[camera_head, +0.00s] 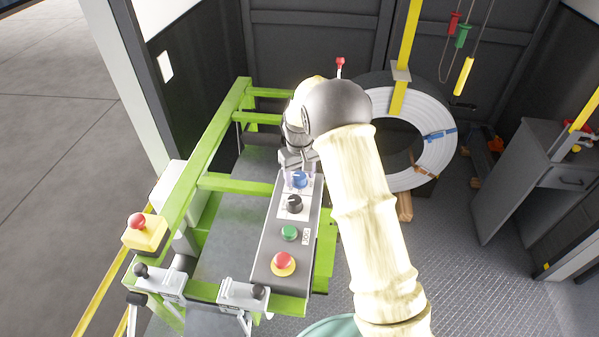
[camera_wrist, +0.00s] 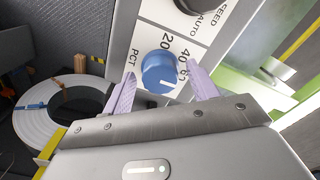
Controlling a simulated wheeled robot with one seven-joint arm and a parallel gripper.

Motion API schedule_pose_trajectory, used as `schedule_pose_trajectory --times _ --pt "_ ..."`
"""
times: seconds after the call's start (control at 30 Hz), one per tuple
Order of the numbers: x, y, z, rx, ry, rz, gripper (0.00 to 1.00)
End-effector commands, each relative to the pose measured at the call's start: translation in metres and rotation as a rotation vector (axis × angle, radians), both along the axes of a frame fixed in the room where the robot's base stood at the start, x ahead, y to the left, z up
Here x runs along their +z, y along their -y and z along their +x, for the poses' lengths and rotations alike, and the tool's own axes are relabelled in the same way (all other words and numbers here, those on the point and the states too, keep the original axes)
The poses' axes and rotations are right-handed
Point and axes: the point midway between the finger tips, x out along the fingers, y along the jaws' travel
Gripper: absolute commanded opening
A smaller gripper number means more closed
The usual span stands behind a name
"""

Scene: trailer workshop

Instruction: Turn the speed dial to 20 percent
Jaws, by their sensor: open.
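The speed dial is a round blue knob (camera_wrist: 160,72) on a white plate marked PCT, with 20, 40 and a partly hidden number around it. A white line on the knob's lower right points away from the 20, toward my gripper's side. It also shows in the head view as the blue dial (camera_head: 299,179) at the far end of the grey control box (camera_head: 262,255). My gripper (camera_wrist: 162,84) is open, with one pale purple finger on each side of the knob. I cannot tell whether either finger touches it.
Nearer along the box are a black knob (camera_head: 294,204), a green button (camera_head: 289,232) and a red button (camera_head: 283,261). A yellow box with a red button (camera_head: 144,230) stands left on the green frame (camera_head: 215,135).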

Motion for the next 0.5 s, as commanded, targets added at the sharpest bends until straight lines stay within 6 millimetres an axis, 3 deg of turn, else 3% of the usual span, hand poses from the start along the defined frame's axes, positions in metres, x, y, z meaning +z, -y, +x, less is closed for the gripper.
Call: schedule_pose_trajectory --times 0.13,0.37,0.5 --pt "-0.0001 0.0000 0.0000 0.000 0.000 0.000 0.59" --pt "0.0002 0.0000 0.0000 0.000 0.000 0.000 0.14" --pt "0.0002 0.0001 0.0000 0.001 0.000 0.000 0.14"
